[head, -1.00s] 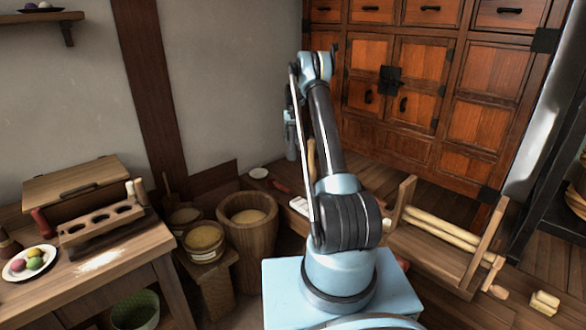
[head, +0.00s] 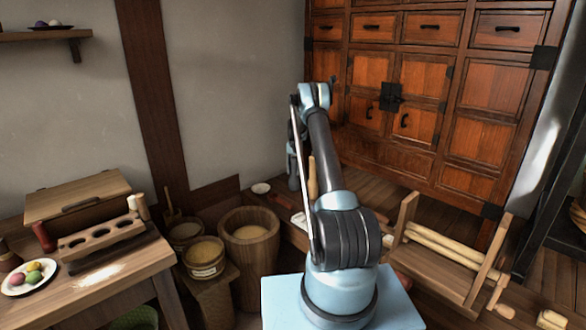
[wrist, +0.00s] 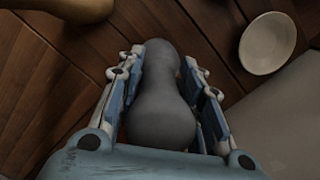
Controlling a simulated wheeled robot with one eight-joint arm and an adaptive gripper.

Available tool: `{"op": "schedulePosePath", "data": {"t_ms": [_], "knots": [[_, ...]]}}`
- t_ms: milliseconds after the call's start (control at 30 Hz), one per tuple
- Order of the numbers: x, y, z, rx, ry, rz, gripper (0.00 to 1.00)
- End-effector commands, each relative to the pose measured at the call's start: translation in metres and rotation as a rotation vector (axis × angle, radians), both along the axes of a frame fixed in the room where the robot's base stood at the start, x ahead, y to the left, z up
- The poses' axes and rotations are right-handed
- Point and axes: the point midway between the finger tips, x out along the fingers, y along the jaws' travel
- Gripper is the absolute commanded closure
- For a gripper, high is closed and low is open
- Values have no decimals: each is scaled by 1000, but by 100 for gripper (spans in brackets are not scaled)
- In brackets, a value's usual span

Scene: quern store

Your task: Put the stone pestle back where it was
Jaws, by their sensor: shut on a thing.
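My gripper (wrist: 165,105) is shut on the grey stone pestle (wrist: 164,100) in the wrist view. The pestle lies between the two fingers, its wide rounded end close to the palm and its narrower end pointing away. In the head view my gripper (head: 293,168) hangs down behind my arm, near the wall and beside a low wooden bench. The pestle cannot be made out clearly there. Whether its far end touches anything cannot be told.
A small white dish (wrist: 268,43) lies near the gripper; it also shows in the head view (head: 260,188). A pale wooden object (head: 313,178) stands just right of the gripper. A wooden tub of grain (head: 250,222) is at left. A drawer cabinet (head: 415,95) stands behind.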

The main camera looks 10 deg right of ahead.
Motion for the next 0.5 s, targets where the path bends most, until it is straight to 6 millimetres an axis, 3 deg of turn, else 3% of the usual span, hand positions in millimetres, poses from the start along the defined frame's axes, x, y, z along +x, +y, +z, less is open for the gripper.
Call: {"op": "schedulePosePath", "data": {"t_ms": [300, 333, 400, 500], "knots": [[0, 0, -1, 0, 0, 0, 100], [0, 0, -2, 0, 0, 0, 62], [0, 0, -2, 0, 0, 0, 46], [0, 0, -2, 0, 0, 0, 45]]}}
